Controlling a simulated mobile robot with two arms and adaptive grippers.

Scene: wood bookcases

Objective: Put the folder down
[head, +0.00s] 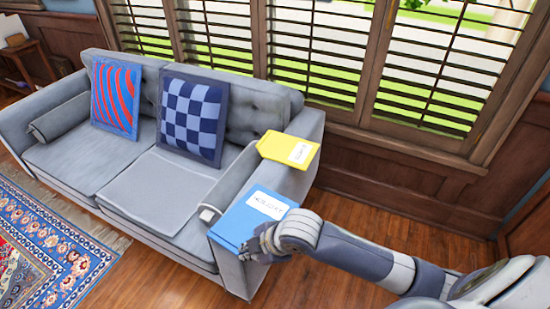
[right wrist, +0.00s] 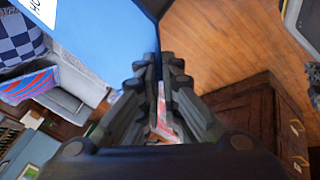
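A blue folder (head: 236,229) with a white label is at the front end of the sofa's right armrest. It also shows in the right wrist view (right wrist: 115,40). My right gripper (head: 262,243) is at the folder's lower right edge. In the right wrist view its two fingers (right wrist: 159,65) are close together on the folder's edge. I cannot tell whether the folder touches the armrest or is a little above it. A yellow folder (head: 275,147) with a white label lies at the back of the same armrest. My left gripper is not in view.
The grey sofa (head: 93,155) has a red-and-blue striped pillow (head: 116,97) and a checkered pillow (head: 192,112). Its seat is mostly clear. Shuttered windows (head: 310,52) are behind it. A patterned rug (head: 50,250) lies front left. The wood floor (head: 400,225) right of the sofa is open.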

